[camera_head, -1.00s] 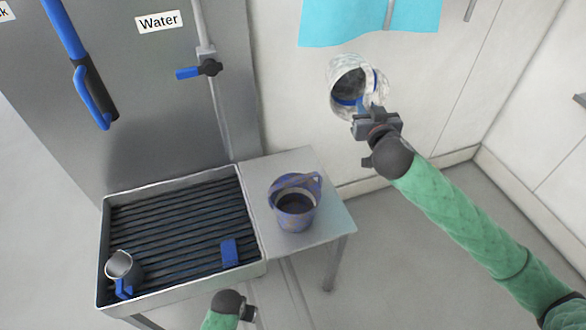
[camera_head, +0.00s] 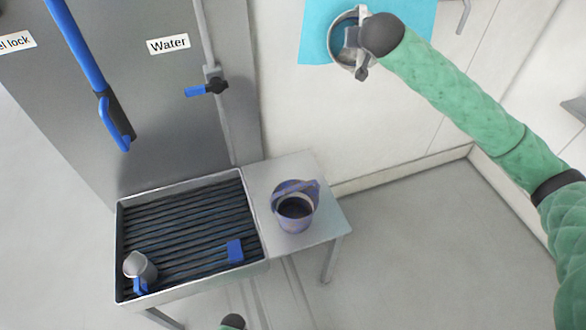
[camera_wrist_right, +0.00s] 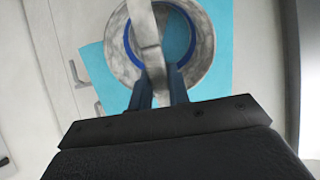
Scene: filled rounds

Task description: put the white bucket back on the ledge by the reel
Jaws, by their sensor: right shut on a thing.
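The white bucket (camera_head: 333,42) is pale and marbled, with a blue ring inside that shows in the right wrist view (camera_wrist_right: 203,68). It hangs high in front of the pale wall and the turquoise sheet. My right gripper (camera_head: 352,40) is shut on its handle; in the wrist view the blue-grey fingers (camera_wrist_right: 158,92) meet the grey handle band. My wrist covers part of the bucket in the head view. Only a dark tip of my left arm shows at the bottom edge; its gripper is out of view. I cannot make out a reel.
A grey side shelf (camera_head: 313,245) bears a purple-blue bucket (camera_head: 298,221) with dark contents. Left of it a ribbed tray (camera_head: 190,290) holds a metal jug (camera_head: 139,265) and a blue block (camera_head: 235,250). A blue-handled water valve (camera_head: 208,88) is on the grey cabinet. The floor at right is clear.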

